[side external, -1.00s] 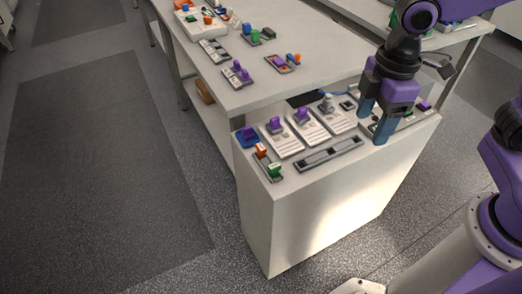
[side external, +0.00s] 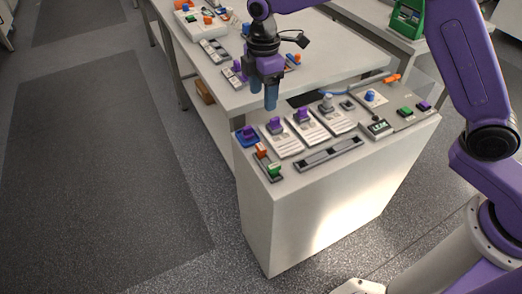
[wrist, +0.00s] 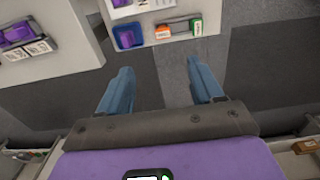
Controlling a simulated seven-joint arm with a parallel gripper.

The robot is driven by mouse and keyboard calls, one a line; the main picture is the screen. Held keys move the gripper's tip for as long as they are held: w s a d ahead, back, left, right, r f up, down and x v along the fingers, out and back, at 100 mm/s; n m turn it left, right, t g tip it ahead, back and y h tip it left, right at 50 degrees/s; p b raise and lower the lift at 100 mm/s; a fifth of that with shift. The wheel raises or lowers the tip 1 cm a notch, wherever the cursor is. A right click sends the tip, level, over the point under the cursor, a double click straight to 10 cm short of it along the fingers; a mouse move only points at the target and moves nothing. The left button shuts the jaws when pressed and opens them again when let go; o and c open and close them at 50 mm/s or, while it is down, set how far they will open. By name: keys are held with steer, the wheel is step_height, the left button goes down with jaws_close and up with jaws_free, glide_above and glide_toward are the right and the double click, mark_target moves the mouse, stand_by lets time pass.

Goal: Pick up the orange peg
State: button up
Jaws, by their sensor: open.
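An orange block-like peg (side external: 261,150) stands in a small dark holder (side external: 259,165) at the front left corner of the white console, with a green one (side external: 274,170) beside it. In the wrist view the orange peg (wrist: 162,31) shows at the top, beyond the fingertips, with the green one (wrist: 196,26) to its right. My gripper (side external: 263,94) has blue fingers pointing down, and is in the air above the console's left end. In the wrist view my gripper (wrist: 159,68) is open, with nothing between the fingers.
A blue tray (side external: 246,136) with a purple piece sits just behind the holder. Purple-knobbed white modules (side external: 303,124) and a grey slotted bar (side external: 328,154) lie to the right. An orange-ended plug (side external: 391,78) with a blue cable lies at the console's back. Other orange pieces (side external: 208,20) are on the far table.

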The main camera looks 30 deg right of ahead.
glide_above(263, 145)
step_height(263, 145, down, 12)
steer(key=shift+w+d+r, duration=0.1)
steer(key=shift+w+r, duration=0.05)
steer(key=shift+r, duration=0.05)
steer(key=shift+s+f, duration=0.2)
steer(key=shift+f, duration=2.45)
steer(key=c, duration=1.2)
steer(key=shift+r, duration=0.2)
